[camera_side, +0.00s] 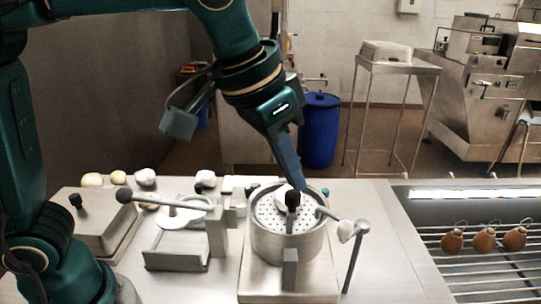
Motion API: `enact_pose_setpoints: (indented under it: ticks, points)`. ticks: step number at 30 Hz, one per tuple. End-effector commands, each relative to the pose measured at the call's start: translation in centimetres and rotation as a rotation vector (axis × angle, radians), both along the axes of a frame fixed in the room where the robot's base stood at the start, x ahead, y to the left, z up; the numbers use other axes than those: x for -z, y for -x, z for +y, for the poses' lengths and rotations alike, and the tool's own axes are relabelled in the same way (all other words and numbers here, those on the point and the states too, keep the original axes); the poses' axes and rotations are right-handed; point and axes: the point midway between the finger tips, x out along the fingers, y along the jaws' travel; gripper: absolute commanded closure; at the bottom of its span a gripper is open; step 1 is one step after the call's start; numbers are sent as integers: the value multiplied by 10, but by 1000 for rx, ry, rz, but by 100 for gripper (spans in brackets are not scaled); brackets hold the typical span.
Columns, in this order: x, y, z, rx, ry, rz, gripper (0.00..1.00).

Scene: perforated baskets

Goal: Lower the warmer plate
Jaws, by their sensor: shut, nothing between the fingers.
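A round steel pot (276,245) stands on a flat metal base. A pale perforated plate (268,214) sits inside it just below the rim; I take this to be the warmer plate, but cannot be sure. A black knob (292,198) on an upright grey post shows in front of the plate. A white rounded thing lies on the plate, partly hidden by the knob. My gripper (302,187) points down at the pot's back right rim, close to the knob. It is shut and empty. Whether it touches the rim or knob cannot be told.
A lever with a pale end (345,231) and a thin post stand right of the pot. A long black-knobbed lever (160,200) crosses a press-like stand on the left. Pale round items (145,177) lie behind. A rack with brown items (483,239) is at the right. Bare counter lies between.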

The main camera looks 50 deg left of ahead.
Motion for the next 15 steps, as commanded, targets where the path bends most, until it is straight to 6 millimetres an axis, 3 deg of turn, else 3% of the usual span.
enact_pose_setpoints:
  ticks: [15]
  points:
    - [15, 0, 0, 0, 0, 1, 100]
